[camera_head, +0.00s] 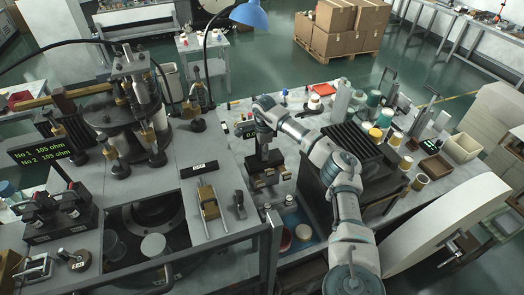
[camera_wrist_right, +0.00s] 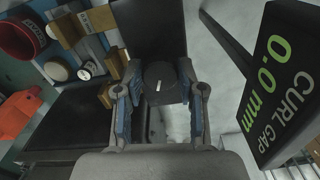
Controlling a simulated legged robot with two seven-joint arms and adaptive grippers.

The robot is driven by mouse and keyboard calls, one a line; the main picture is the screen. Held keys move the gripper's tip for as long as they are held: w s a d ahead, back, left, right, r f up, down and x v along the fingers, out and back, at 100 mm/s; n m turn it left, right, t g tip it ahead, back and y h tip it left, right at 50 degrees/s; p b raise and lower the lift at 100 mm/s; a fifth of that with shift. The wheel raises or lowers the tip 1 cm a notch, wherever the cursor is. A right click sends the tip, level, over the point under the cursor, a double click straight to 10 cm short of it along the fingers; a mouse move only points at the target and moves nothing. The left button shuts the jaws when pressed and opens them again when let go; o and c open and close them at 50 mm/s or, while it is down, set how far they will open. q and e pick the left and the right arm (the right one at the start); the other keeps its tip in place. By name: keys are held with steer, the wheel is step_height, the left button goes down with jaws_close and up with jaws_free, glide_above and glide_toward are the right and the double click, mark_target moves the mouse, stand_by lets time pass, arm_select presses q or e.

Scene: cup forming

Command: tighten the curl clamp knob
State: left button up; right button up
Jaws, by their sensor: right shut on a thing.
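The curl clamp knob (camera_wrist_right: 160,82) is a dark round knob with a white pointer mark, seen in the right wrist view. My right gripper (camera_wrist_right: 158,88) has its two blue-padded fingers on either side of it and is shut on it. In the head view, my right gripper (camera_head: 262,152) points down over the dark clamp device on the bench, and the knob is hidden there. A display (camera_wrist_right: 278,85) beside the knob reads "CURL GAP 0.0 mm". My left gripper is not in view.
Left is a bench with a round multi-post machine (camera_head: 125,115) and a brass clamp (camera_head: 208,202). Several cups and jars stand at the right. A blue tray (camera_head: 310,250) lies in front.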

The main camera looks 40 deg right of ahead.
steer(key=m, duration=0.2)
steer(key=m+p, duration=0.1)
steer(key=shift+s+d+f+m, duration=0.15)
steer(key=shift+s+d+m, duration=0.05)
steer(key=shift+d+m, duration=0.2)
steer(key=m, duration=0.3)
steer(key=shift+f+m+p, duration=0.1)
steer(key=shift+m+p, duration=0.2)
steer(key=shift+p, duration=0.1)
steer(key=m, duration=0.5)
steer(key=shift+s+a+f, duration=0.1)
steer(key=m, duration=0.5)
steer(key=shift+a, duration=0.1)
steer(key=o, duration=1.1)
steer(key=shift+o, duration=0.2)
